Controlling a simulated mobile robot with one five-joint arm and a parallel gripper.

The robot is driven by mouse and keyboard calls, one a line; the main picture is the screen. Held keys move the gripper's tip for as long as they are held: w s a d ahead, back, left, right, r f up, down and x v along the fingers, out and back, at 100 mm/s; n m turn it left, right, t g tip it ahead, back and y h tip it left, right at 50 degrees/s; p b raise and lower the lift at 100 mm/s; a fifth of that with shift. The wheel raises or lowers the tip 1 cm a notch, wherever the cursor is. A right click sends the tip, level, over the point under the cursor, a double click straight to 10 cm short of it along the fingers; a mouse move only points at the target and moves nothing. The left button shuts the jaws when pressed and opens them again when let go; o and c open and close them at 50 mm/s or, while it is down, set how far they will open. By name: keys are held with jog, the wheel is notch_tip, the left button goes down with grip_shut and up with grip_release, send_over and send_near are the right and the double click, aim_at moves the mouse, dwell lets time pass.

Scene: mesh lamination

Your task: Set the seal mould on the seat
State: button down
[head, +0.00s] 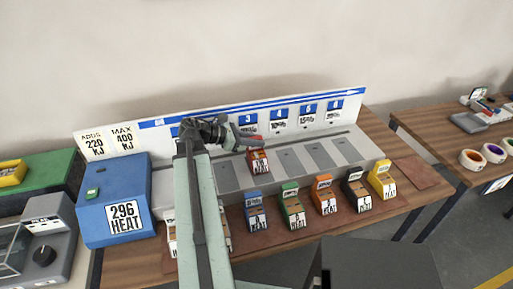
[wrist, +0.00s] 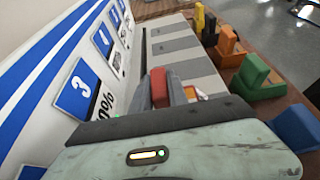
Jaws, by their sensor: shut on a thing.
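A red block with a white label (head: 258,162) is in my gripper (head: 250,140), at the grey rack (head: 373,153) below the sign marked 3. The wrist view shows its red top (wrist: 159,88) between the grey fingers of my gripper (wrist: 165,88). I cannot read its label fully, nor tell whether it touches the rack or hangs just above it. The rack has several darker flat seats; a bare one (head: 289,162) lies right of the red block. No block is marked clearly as the seal mould, and the seat under the red block is hidden.
Blue (head: 255,211), green (head: 292,206), orange (head: 325,195), black (head: 355,190) and yellow (head: 382,180) blocks stand in front of the rack. A white sign board (head: 350,103) rises behind it. A blue box labelled 296 HEAT (head: 112,202) stands left. My arm hides part of the rack.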

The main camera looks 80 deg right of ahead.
jog(key=shift+f, duration=0.25)
jog(key=c, duration=1.3)
grip_release()
jog(key=shift+r, duration=0.1)
jog(key=shift+r, duration=0.1)
jog(key=shift+w+a+r+p, duration=0.1)
jog(key=shift+w+r+p, duration=0.15)
jog(key=shift+p, duration=0.2)
jog(key=shift+p+v, duration=2.1)
jog(key=shift+v, duration=3.65)
